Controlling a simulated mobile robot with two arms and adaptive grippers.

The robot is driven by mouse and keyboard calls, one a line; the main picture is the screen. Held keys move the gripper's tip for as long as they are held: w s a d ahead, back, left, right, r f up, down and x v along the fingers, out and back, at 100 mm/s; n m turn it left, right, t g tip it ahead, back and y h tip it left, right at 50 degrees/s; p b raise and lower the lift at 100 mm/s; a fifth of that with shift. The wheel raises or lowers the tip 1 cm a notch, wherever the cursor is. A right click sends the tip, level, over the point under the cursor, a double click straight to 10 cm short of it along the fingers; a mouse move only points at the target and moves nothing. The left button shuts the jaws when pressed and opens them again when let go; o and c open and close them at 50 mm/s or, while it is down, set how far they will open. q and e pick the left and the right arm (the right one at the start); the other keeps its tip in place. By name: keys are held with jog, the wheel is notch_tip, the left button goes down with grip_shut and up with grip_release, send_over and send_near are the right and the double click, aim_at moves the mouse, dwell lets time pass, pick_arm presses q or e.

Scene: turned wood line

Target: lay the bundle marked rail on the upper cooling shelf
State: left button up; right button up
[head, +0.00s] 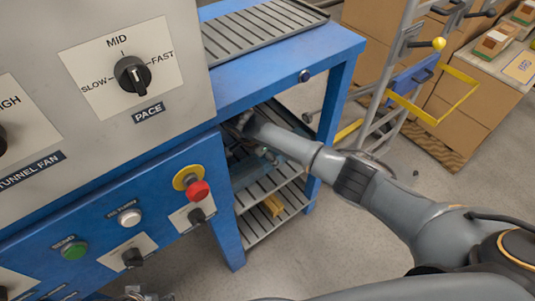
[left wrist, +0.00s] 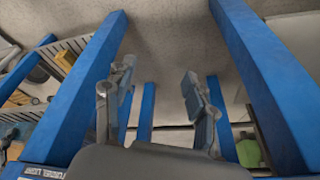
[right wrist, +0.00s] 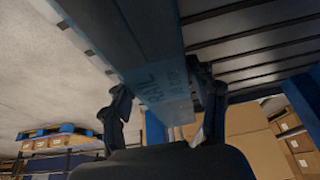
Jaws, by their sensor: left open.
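In the right wrist view, the bundle marked RAIL (right wrist: 155,88) is a long, shaded, bluish bar with its lettered end toward the camera. My right gripper (right wrist: 160,95) has a finger on each side of it and appears shut on it. In the head view, my right arm reaches into the blue rack (head: 335,100), and the gripper and bundle are mostly hidden in shadow above the slatted shelves. My left gripper (left wrist: 155,92) is open and empty among blue legs.
A lower slatted shelf (head: 250,235) holds a small yellowish wooden piece (head: 272,205). The rack's posts and top frame closely surround my right arm. A control panel (head: 120,190) stands at left. A trolley with a yellow frame (head: 440,105) and cartons (head: 450,120) stand at right.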

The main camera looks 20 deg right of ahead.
jog(key=shift+o, duration=0.6)
jog(key=shift+r, duration=0.25)
jog(key=shift+a+r, duration=0.15)
jog(key=shift+r, duration=0.15)
jog(key=p+v, duration=0.2)
jog(key=v, duration=0.4)
jog(key=shift+s+a+r, duration=0.1)
jog(key=shift+a+r, duration=0.05)
jog(key=shift+r, duration=0.2)
pick_arm(q)
notch_tip(320, 180, down, 8)
jog(key=shift+d+g, duration=0.15)
jog(key=shift+g, duration=0.15)
jog(key=shift+w, duration=0.1)
